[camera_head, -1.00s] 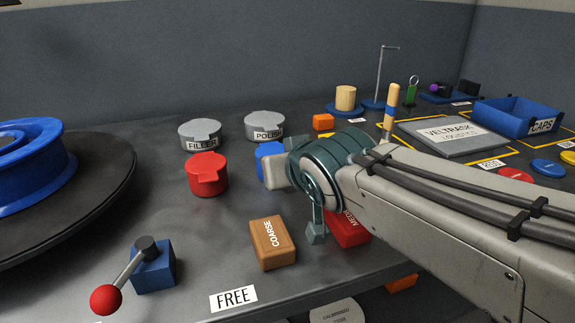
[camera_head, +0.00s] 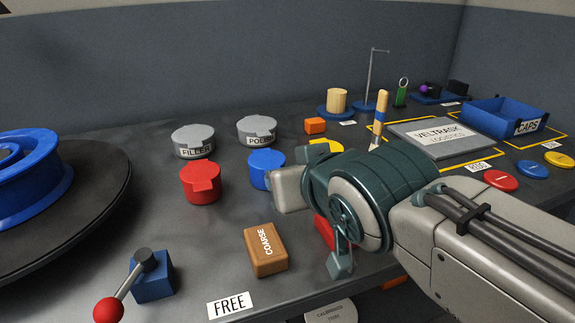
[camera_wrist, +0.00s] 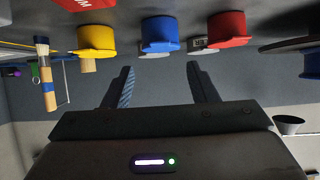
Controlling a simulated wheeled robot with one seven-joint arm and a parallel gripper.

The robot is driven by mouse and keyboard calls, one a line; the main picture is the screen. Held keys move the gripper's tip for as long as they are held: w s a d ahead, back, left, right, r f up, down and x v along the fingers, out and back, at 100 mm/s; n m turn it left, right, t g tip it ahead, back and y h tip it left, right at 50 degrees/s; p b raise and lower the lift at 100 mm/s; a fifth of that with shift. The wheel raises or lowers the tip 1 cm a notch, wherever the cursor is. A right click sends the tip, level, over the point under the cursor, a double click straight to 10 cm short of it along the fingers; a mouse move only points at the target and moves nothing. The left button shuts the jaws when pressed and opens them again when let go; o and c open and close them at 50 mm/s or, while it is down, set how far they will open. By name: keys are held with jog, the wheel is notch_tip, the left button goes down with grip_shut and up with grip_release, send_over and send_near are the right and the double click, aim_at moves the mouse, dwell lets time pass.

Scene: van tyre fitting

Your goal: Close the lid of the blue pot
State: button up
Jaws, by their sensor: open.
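The blue pot (camera_head: 266,167) stands upright on the grey bench between the red pot (camera_head: 200,183) and the partly hidden yellow pot (camera_head: 326,146). Its top looks flat and covered, like the red pot's; whether the lid is fully seated I cannot tell. In the wrist view, which is upside down, the blue pot (camera_wrist: 160,36) is ahead of my gripper (camera_wrist: 163,78), roughly centred between the fingers. The fingers are apart and empty, with a gap between them and the pot. In the head view my wrist hides most of the fingers, right of the blue pot.
Grey FILLER (camera_head: 193,141) and POLISH (camera_head: 257,130) pots stand behind. A brown COARSE block (camera_head: 265,250) lies in front, with a red block (camera_head: 324,231) partly behind my wrist. A lever with a red knob (camera_head: 108,310) stands front left. A wooden-handled tool (camera_head: 380,115) stands upright to the right.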

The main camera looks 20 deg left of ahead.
jog(key=shift+p+v, duration=0.45)
jog(key=shift+v, duration=1.8)
